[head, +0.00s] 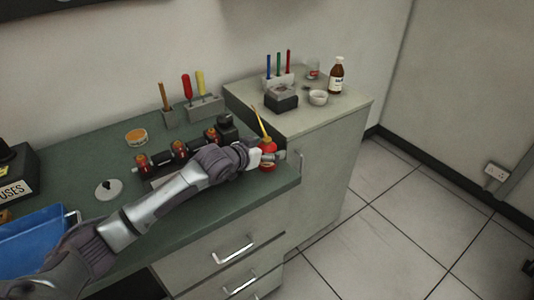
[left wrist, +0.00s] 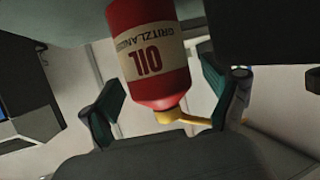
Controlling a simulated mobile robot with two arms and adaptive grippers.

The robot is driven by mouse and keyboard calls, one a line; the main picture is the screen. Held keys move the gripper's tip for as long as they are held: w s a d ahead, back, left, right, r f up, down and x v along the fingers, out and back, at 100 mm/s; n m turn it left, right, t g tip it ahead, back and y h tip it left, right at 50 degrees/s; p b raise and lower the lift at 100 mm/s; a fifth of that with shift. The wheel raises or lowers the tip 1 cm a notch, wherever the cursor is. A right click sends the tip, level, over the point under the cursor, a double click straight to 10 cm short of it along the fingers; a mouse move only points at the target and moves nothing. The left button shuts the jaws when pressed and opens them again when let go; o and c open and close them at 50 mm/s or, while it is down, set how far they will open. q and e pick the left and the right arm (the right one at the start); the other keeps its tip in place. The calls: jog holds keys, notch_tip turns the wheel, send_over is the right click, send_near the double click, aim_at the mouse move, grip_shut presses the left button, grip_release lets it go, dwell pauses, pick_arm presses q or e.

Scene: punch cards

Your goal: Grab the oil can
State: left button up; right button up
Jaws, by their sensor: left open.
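The oil can (head: 267,146) is red with a cream label and a thin yellow spout. It stands near the right end of the green bench top, by the front edge. My left gripper (head: 266,159) is at the can and partly covers it in the head view. In the left wrist view the can (left wrist: 155,75) appears upside down, with "OIL" on its label, between the two open fingers of the gripper (left wrist: 163,92). I cannot tell whether a finger touches it. My right gripper is not in view.
A rack of dark-and-orange parts (head: 160,159) lies behind my left arm. A black box (head: 227,127) stands behind the can. A higher grey cabinet (head: 310,125) at right bears a brown bottle (head: 337,76) and a small bowl (head: 318,97). A blue bin (head: 35,238) is at left.

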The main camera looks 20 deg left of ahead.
pick_arm(q)
jog(key=c, duration=1.3)
jog(key=shift+c, duration=0.7)
jog(key=shift+r, duration=0.15)
